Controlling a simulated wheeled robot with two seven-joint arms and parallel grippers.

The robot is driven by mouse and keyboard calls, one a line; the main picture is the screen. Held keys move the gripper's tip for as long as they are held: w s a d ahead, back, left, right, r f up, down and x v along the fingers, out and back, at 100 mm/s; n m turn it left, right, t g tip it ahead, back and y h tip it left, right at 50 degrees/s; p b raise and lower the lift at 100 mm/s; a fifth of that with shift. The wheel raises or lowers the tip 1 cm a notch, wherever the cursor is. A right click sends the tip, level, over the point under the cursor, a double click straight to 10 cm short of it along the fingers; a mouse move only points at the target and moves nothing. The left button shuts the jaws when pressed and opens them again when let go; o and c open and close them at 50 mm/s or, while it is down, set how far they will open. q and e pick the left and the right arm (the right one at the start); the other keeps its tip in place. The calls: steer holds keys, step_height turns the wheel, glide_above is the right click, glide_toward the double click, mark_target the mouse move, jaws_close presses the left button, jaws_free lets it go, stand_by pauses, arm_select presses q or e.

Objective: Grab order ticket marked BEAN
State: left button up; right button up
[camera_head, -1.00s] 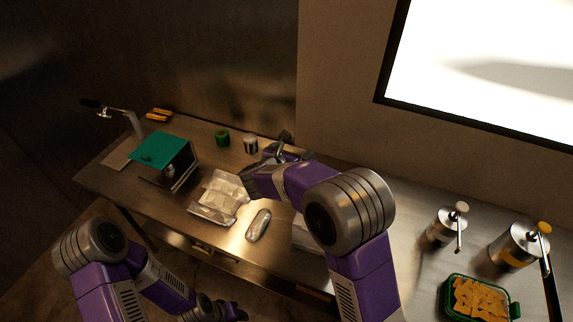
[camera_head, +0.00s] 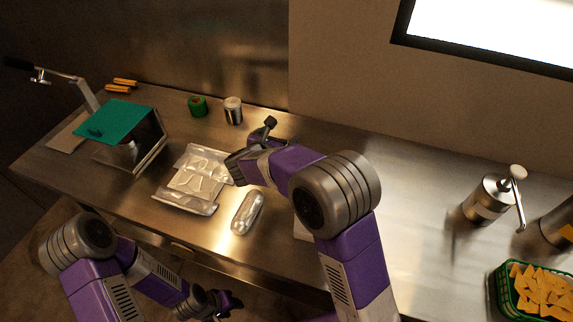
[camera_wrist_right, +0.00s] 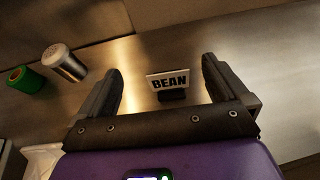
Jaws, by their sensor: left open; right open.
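The order ticket marked BEAN (camera_wrist_right: 168,79) is a small white card with black letters, upright in a dark holder (camera_wrist_right: 173,96) on the steel counter. In the right wrist view it stands ahead of my right gripper (camera_wrist_right: 162,66), between the two spread fingers as seen, with nothing held. I cannot make the ticket out in the head view, where my right gripper (camera_head: 262,135) is over the back of the counter and partly hidden by its own arm. My left gripper (camera_head: 222,303) is open and empty, low in front of the counter edge.
A green roll (camera_head: 198,106) and a shaker (camera_head: 233,111) stand left of my right gripper. Pump dispensers (camera_head: 487,200) and a chip basket (camera_head: 503,292) are at right.

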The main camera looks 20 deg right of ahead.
step_height(320, 180, down, 10)
steer(key=b, duration=0.7)
steer(key=shift+w+r+b, duration=0.15)
steer(key=shift+r+b, duration=0.05)
steer(key=shift+b, duration=0.1)
steer(key=x, duration=0.2)
steer(key=r+x, duration=0.1)
steer(key=x, duration=0.2)
steer(key=d+x, duration=0.1)
steer(key=x, duration=0.1)
steer(key=shift+w+d+r+b, duration=0.15)
steer(key=shift+w+b, duration=0.1)
steer(key=shift+b, duration=0.15)
steer(key=shift+r, duration=0.1)
steer(key=c, duration=0.8)
